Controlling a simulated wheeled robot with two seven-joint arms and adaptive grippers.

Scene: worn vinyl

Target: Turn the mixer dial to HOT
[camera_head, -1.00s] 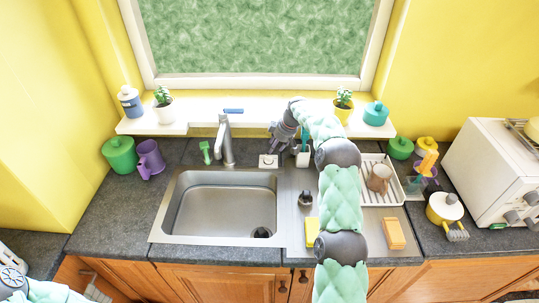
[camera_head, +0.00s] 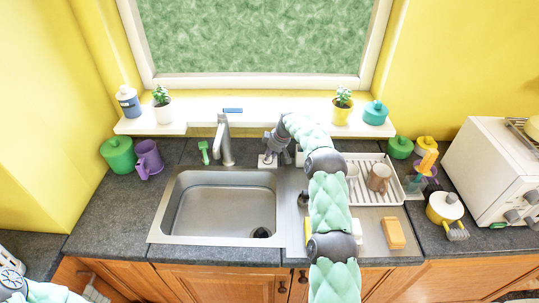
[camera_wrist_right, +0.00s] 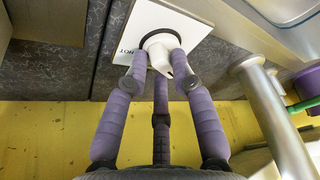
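The mixer dial shows in the right wrist view as a pale knob (camera_wrist_right: 161,54) with a dark ring at its base, on a white plate (camera_wrist_right: 120,24). The lettering HOT is on the plate's left side. In the head view the plate (camera_head: 267,161) sits on the counter behind the sink, right of the tap. My right gripper (camera_head: 273,150) is over it, fingers pointing down. In the wrist view its purple fingers (camera_wrist_right: 160,80) are spread around the knob; contact is unclear, and the fingertips partly hide it. My left gripper is not visible; only its arm shows at lower left.
The metal tap (camera_head: 226,142) and green brush (camera_head: 204,152) stand left of the dial. The sink (camera_head: 218,207) is in front. A dish rack (camera_head: 354,174) with a brown mug (camera_head: 379,178) is right. The white sill (camera_head: 250,122) runs behind.

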